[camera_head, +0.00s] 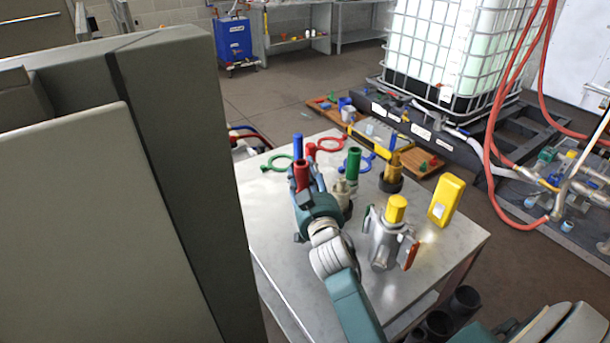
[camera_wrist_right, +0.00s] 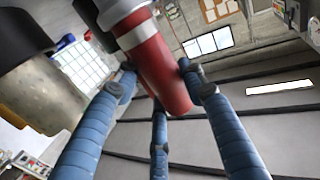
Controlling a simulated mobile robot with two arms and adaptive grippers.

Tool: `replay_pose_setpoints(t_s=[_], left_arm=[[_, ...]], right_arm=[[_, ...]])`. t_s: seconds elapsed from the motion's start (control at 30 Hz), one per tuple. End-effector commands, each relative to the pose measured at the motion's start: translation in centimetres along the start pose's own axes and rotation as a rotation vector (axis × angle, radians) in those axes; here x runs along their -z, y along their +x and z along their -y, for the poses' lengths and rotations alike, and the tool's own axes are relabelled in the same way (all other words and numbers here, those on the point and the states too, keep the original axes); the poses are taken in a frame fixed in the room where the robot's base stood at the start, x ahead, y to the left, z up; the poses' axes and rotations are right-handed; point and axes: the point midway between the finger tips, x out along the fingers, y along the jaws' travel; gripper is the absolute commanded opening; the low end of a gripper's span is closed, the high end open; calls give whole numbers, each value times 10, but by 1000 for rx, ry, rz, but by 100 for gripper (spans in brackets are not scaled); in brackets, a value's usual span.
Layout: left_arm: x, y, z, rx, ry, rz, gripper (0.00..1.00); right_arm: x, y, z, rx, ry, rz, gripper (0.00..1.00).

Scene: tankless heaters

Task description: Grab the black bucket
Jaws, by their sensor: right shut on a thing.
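Several black open-topped round containers, possibly the black bucket among them, stand low beside the table at the bottom of the head view; the clearest is a black container (camera_head: 465,300). My right gripper (camera_head: 308,182) is above the table top, away from those containers. It is shut on a red cylinder with a white band; in the right wrist view, the blue fingers of the gripper (camera_wrist_right: 160,85) close around the red cylinder (camera_wrist_right: 160,65). In the head view this red cylinder (camera_head: 301,173) is partly hidden by the gripper. My left gripper is out of view.
The metal table (camera_head: 285,235) carries a green cylinder (camera_head: 354,164), a silver valve-like fitting with a yellow top (camera_head: 383,240), a yellow box (camera_head: 446,200) and coloured rings. A large grey panel (camera_head: 110,200) blocks the left. A caged white tank (camera_head: 450,50) stands behind.

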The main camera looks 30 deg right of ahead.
Motion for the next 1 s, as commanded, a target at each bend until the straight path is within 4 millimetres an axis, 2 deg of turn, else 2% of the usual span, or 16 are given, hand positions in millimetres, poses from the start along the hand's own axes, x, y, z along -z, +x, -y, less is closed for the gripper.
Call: replay_pose_setpoints(t_s=[0.2, 0.23, 0.3, 0.33, 0.67, 0.77, 1.0], left_arm=[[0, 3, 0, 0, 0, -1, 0], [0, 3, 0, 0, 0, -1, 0], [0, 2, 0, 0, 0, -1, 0], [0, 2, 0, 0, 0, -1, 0], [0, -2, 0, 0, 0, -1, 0], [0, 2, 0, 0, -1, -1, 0], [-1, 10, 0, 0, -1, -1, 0]], right_arm=[[-2, 0, 0, 0, 1, -3, 4], [-3, 0, 0, 0, 0, 0, 42], [-2, 0, 0, 0, 0, 0, 56], [-2, 0, 0, 0, 0, 0, 59], [2, 0, 0, 0, 0, 0, 59], [-2, -11, 0, 0, 1, 3, 59], [-3, -61, 0, -1, 3, 3, 59]])
